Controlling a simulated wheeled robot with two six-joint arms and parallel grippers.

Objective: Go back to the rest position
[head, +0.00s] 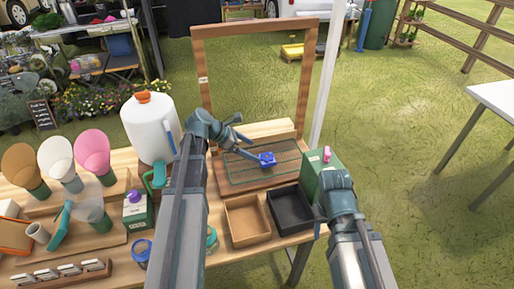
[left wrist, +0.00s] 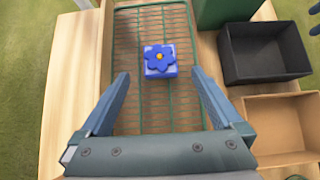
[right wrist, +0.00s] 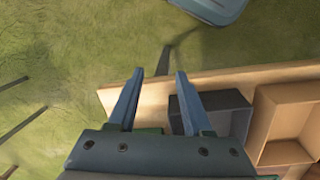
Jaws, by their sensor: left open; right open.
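My left gripper (head: 248,147) is over the wire rack (head: 235,178) on the wooden table. In the left wrist view its two fingers (left wrist: 160,95) are spread apart with nothing between them. A blue block with a blue flower and yellow centre (head: 266,159) sits on the rack, just ahead of the fingertips; it also shows in the left wrist view (left wrist: 159,61). My right gripper (head: 335,208) is at the table's right edge near the green box. In the right wrist view its fingers (right wrist: 155,90) are apart and empty, above the table edge.
A tan tray (head: 247,239) and a black tray (head: 309,218) stand in front of the rack. The green box (head: 309,173) is right of it. A wooden frame (head: 198,78) rises behind. Grass lies right.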

